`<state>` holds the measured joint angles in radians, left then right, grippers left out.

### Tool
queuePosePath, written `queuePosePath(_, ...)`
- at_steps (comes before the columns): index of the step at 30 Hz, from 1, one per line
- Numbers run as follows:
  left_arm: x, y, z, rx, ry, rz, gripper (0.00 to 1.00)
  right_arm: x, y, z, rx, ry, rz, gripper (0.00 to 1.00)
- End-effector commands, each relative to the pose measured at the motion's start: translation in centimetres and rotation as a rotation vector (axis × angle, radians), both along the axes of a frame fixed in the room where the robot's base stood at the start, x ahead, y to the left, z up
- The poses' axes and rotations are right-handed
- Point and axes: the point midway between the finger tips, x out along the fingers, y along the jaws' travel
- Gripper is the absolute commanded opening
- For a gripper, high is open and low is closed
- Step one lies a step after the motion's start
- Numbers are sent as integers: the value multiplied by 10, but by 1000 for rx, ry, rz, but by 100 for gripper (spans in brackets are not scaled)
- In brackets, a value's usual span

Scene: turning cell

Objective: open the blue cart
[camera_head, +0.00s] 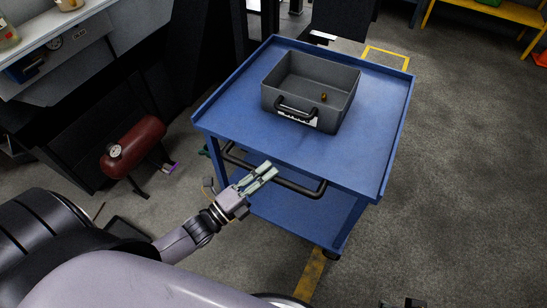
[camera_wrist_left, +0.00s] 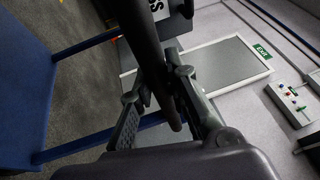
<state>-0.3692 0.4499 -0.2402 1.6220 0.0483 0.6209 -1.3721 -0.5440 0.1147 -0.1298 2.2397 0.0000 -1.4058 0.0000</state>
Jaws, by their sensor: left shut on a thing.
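The blue cart (camera_head: 235,131) stands in the middle of the head view, with a flat rimmed top, a lower shelf and a black bar handle (camera_head: 297,188) along its near side. My left gripper (camera_head: 265,172) is at this handle, left of its middle, and is shut on it. In the left wrist view the black bar (camera_wrist_left: 150,55) runs between the two fingers of the left gripper (camera_wrist_left: 155,100). The cart's blue frame (camera_wrist_left: 25,95) shows at the left there. I see no door or drawer front on the cart.
A grey open bin (camera_head: 345,113) with a small brass-coloured piece inside sits on the cart top. A red tank (camera_head: 135,145) lies at the left below a workbench. A yellow bench (camera_head: 490,15) stands back right. Floor right of the cart is clear. Small dark shapes at the bottom edge are unclear.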

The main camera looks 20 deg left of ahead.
Motion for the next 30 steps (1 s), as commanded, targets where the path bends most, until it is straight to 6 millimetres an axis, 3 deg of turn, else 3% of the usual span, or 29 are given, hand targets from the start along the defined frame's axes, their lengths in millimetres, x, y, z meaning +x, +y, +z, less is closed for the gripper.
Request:
queuePosePath(6, -37, 1, -1, 4, 11, 1, 0, 1, 1, -45, -1, 27, 4, 40)
queuePosePath(12, -59, 2, -2, 5, 8, 1, 0, -2, 2, -73, -2, 40, 6, 40)
queuePosePath(18, -69, 2, -2, 4, 7, 1, 0, -4, 1, -88, -2, 46, 9, 40)
queuePosePath(30, -72, 2, -3, 4, 7, 0, 0, -5, 1, -91, -3, 48, 8, 40)
